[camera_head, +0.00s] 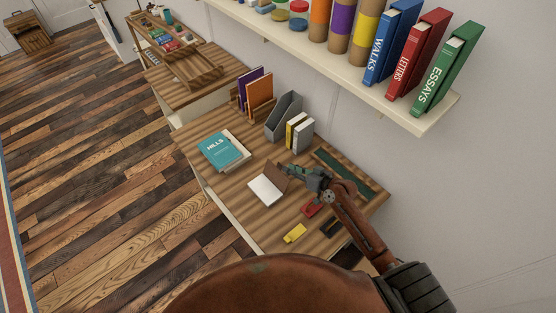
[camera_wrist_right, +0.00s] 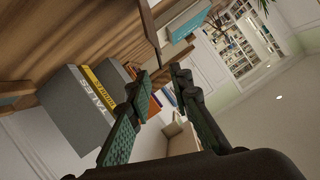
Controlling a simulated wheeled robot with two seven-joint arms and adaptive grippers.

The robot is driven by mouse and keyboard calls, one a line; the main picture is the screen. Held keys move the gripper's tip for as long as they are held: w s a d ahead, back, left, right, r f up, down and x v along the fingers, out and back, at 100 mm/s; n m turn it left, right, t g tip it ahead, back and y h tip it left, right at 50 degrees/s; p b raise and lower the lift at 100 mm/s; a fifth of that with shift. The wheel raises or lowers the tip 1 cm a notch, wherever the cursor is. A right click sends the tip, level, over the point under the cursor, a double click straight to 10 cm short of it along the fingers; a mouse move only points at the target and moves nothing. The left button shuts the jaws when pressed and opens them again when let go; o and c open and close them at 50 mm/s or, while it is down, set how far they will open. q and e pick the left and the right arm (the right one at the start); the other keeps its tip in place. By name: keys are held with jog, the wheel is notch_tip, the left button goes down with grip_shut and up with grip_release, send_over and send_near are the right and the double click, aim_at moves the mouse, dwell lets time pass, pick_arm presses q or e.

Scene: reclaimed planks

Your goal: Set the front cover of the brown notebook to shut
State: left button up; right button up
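The brown notebook lies open on the wooden desk in the head view. Its white pages (camera_head: 265,190) face up, and its brown front cover (camera_head: 275,174) stands raised at a tilt along the far right side of the pages. My right gripper (camera_head: 286,170) is right beside the raised cover, on its right. I cannot tell whether they touch. In the right wrist view the gripper's two green-padded fingers (camera_wrist_right: 162,76) are apart with nothing held between them. I cannot make out the notebook with certainty there. My left gripper is out of view.
A teal book (camera_head: 222,150) lies left of the notebook. A grey file holder (camera_head: 284,116) and upright books (camera_head: 299,132) stand behind. A red object (camera_head: 312,207), a yellow one (camera_head: 295,233) and a green tray (camera_head: 343,171) lie near my right arm. A shelf (camera_head: 330,58) overhangs the desk.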

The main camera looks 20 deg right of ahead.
aim_at(280, 164)
jog(key=x, duration=0.2)
jog(key=shift+w+a, duration=0.25)
jog(key=shift+w, duration=0.1)
jog(key=shift+x, duration=1.2)
jog(key=shift+w+a+f, duration=0.15)
jog(key=shift+w+f, duration=0.05)
jog(key=shift+w, duration=0.05)
jog(key=shift+w+a+f, duration=0.1)
jog(key=shift+w, duration=0.05)
grip_shut()
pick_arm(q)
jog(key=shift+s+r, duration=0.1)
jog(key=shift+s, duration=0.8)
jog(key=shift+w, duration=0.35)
